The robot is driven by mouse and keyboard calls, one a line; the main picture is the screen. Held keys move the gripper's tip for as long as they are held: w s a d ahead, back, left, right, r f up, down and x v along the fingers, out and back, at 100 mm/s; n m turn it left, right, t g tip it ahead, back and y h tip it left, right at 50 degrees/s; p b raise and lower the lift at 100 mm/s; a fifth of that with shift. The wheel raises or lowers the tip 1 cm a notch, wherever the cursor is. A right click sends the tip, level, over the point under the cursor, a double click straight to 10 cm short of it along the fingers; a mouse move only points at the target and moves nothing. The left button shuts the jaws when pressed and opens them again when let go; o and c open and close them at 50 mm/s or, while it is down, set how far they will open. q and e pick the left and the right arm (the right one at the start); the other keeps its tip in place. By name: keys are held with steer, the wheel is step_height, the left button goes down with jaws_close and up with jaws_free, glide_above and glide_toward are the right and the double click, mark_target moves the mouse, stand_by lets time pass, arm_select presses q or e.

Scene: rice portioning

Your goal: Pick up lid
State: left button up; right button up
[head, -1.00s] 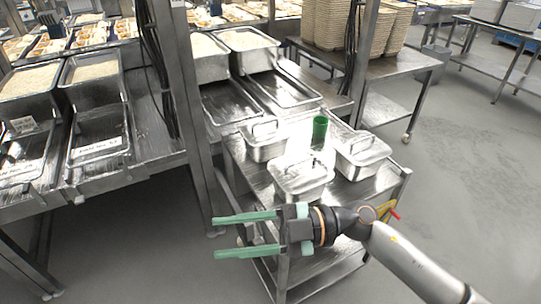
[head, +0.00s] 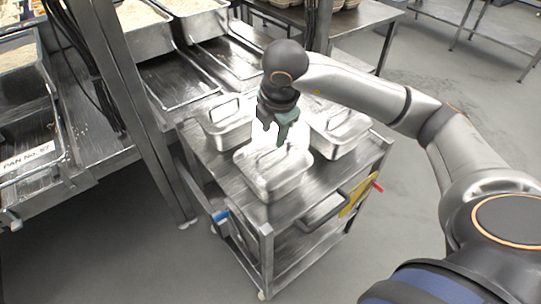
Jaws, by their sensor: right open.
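Three steel pans with handled lids stand on the cart. The front pan's lid (head: 262,172) lies flat on its pan. The left-rear lid (head: 224,110) and the right-rear lid (head: 341,122) also sit on their pans. My right gripper (head: 281,139) points down at the rear part of the front pan's lid, close to its handle. It is open, and I cannot tell whether its fingers touch the handle, which is partly hidden. My left gripper is not in view.
The steel cart top (head: 225,172) has bare room at its front left. A lower shelf and a yellow item (head: 356,196) show at its right side. Rice pans (head: 196,20) and empty trays (head: 178,82) stand behind. A post (head: 135,110) rises on the left.

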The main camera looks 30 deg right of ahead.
mark_target(274, 148)
steer(key=x, duration=0.5)
steer(key=p+x, duration=0.1)
steer(key=x, duration=0.1)
steer(key=shift+s+d+f, duration=0.15)
steer(key=shift+d, duration=0.25)
steer(key=shift+w+f, duration=0.2)
steer(key=shift+f, duration=0.2)
jaws_close()
stand_by(0.7)
